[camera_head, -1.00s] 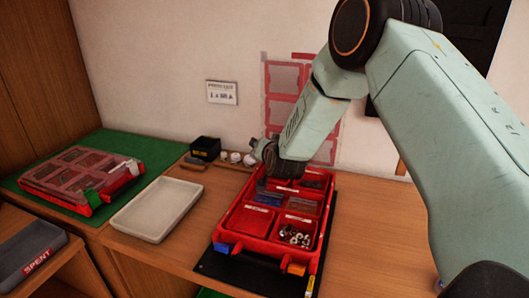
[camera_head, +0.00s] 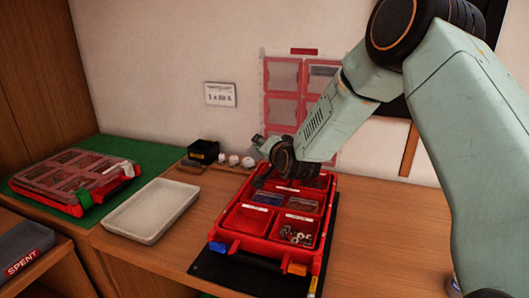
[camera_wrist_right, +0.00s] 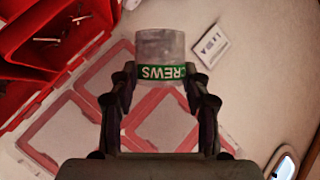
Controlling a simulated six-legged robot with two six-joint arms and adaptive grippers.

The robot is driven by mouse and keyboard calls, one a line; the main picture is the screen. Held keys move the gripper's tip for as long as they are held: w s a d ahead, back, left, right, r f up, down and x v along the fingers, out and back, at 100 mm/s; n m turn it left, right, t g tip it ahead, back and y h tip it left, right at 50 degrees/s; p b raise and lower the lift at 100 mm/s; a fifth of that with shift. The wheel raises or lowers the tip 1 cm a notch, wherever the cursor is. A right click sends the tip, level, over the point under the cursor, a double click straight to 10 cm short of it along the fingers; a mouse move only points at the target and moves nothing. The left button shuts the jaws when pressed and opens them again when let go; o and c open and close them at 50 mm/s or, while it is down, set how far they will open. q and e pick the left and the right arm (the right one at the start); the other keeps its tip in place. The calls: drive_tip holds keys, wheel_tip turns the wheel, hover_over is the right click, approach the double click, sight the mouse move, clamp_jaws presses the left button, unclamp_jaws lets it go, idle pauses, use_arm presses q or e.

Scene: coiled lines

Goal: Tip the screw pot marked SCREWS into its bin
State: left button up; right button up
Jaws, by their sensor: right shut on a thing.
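The screw pot (camera_wrist_right: 160,45) is a clear, greyish cylinder with a green band reading "CREWS", upside down in the right wrist view; the first letter is cut off from sight. My right gripper (camera_wrist_right: 160,88) is shut on it, one finger on each side. My left gripper is not in view.
A front compartment holds loose metal pieces (camera_head: 298,235). Left of the case are an empty pale tray (camera_head: 150,211) and a closed lidded case (camera_head: 70,180) on a green mat. A black box (camera_head: 203,150) and small white items (camera_head: 234,160) stand by the wall.

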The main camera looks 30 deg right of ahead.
drive_tip(key=shift+w+f+m+t+b, duration=0.1)
drive_tip(key=shift+f+m+t+b, duration=0.25)
drive_tip(key=shift+b, duration=0.65)
drive_tip(key=shift+d+m+y+b, duration=0.25)
drive_tip(key=shift+m+b, duration=0.2)
drive_tip(key=shift+b, duration=0.3)
drive_tip(key=shift+f+m+t+b, duration=0.1)
drive_tip(key=shift+m+t+b, duration=0.2)
drive_tip(key=shift+b, duration=0.45)
drive_tip(key=shift+s+d+f+m+y+b, duration=0.1)
drive_tip(key=shift+s+m+y+b, duration=0.15)
drive_tip(key=shift+m+b, duration=0.5)
drive_tip(key=shift+t+b, duration=0.45)
drive_tip(key=shift+b, duration=0.5)
drive_tip(key=shift+s+d+m+t+h+b, duration=0.15)
drive_tip(key=shift+d+m+t+b, duration=0.3)
drive_tip(key=shift+m+b, duration=1.4)
drive_tip(key=shift+s+d+m+t+h+b, duration=0.2)
drive_tip(key=shift+m+t+b, duration=0.7)
drive_tip(key=shift+b, duration=1.5)
drive_tip(key=shift+s+d+m+t+h+b, duration=0.15)
drive_tip(key=shift+d+m+t+b, duration=0.2)
drive_tip(key=shift+m+b, duration=1.65)
